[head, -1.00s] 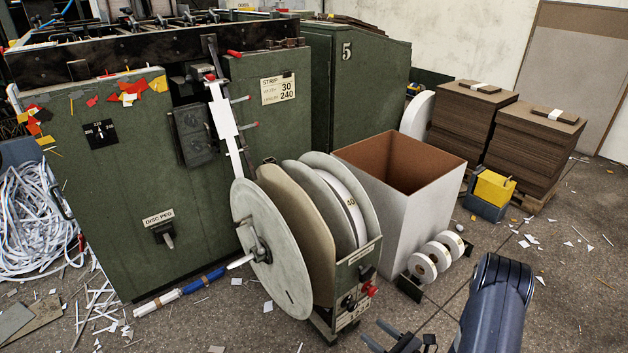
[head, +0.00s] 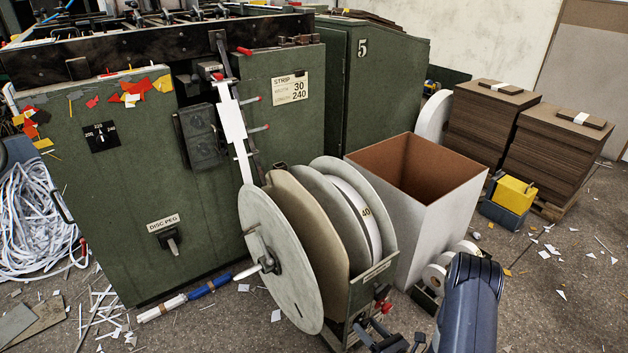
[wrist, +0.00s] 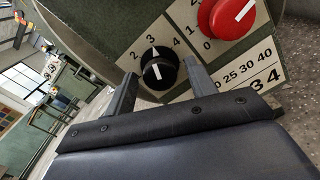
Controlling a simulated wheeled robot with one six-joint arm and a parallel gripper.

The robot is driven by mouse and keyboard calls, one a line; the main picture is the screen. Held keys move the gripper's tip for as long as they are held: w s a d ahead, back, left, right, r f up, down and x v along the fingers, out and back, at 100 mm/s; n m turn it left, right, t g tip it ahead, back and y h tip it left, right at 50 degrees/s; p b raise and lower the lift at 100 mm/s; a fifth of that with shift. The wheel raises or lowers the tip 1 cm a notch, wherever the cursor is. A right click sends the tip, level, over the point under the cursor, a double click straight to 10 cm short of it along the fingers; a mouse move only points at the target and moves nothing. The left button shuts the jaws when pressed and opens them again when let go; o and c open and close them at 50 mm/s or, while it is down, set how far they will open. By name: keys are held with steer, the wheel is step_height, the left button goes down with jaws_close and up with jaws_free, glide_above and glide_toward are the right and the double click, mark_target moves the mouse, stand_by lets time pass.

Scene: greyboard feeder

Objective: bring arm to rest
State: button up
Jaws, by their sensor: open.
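My gripper (head: 392,340) is at the bottom of the head view, right of the reel stand's lower front. It is partly cut off by the frame's lower edge. In the wrist view my gripper (wrist: 155,85) has its two fingers apart with nothing held between them. Beyond the fingertips is a panel with a black knob (wrist: 158,72) and a red knob (wrist: 232,18), each with a printed number scale. The black knob appears between the fingertips; I cannot tell whether they touch it. My arm's dark blue link stands at the lower right of the head view.
The reel stand with large discs (head: 280,260) stands close left of my gripper. Behind are a white open box (head: 433,225), small white rolls (head: 437,277) and a green machine (head: 110,200). Scraps litter the floor.

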steer(key=m, duration=0.4)
steer(key=shift+b, duration=0.4)
steer(key=shift+m, duration=1.9)
